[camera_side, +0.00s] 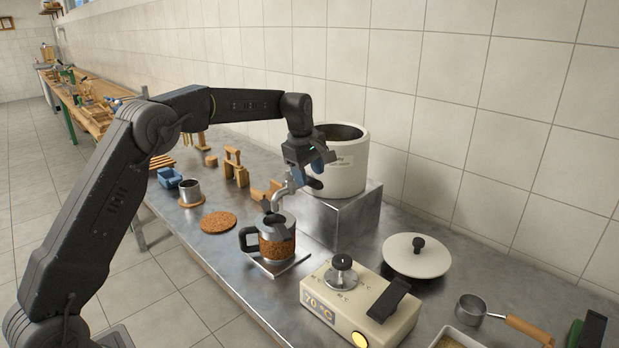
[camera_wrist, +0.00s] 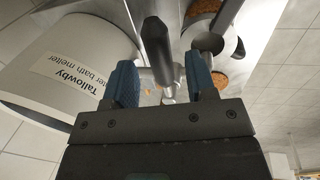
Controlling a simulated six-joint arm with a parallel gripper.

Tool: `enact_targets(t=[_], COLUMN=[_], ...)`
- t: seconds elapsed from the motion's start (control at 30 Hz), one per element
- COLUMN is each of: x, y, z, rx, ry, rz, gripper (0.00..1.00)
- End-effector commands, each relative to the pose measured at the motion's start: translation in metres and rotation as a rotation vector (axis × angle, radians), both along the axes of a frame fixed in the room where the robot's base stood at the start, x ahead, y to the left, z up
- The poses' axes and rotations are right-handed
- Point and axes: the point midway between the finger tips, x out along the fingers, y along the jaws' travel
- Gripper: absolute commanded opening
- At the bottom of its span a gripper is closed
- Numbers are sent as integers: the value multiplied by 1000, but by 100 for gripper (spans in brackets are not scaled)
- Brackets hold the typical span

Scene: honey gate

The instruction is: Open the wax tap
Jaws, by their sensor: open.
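The white wax melter (camera_side: 345,170) stands on a metal block, and its label shows in the wrist view (camera_wrist: 85,80). Its metal tap (camera_side: 283,193) sticks out over a metal jug with a cork band and dark handle (camera_side: 275,243). My gripper (camera_side: 320,172) is open beside the melter, just above the tap. In the wrist view its blue fingers (camera_wrist: 160,78) stand apart, with the tap's dark lever (camera_wrist: 155,42) showing in line with the gap between them. I cannot tell whether either finger touches the lever. In the side view the gripper hides most of the lever.
A hot plate (camera_side: 360,305) reading 70 °C stands in front right, with a white lid (camera_side: 417,256) behind it. A saucepan (camera_side: 472,309) lies at the right.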

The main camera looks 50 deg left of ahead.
Motion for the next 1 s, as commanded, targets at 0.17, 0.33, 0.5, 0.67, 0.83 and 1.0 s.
enact_targets(t=[0.17, 0.33, 0.5, 0.67, 0.83, 1.0], x=[3, 3, 3, 3, 3, 3], y=[0, 0, 0, 0, 0, 0], z=[-14, -17, -17, -17, -17, -17], rx=[0, 0, 0, 0, 0, 0], ry=[1, 1, 1, 1, 1, 1], rz=[-1, -1, 0, 0, 0, 0], gripper=[51, 51, 49, 34, 18, 1])
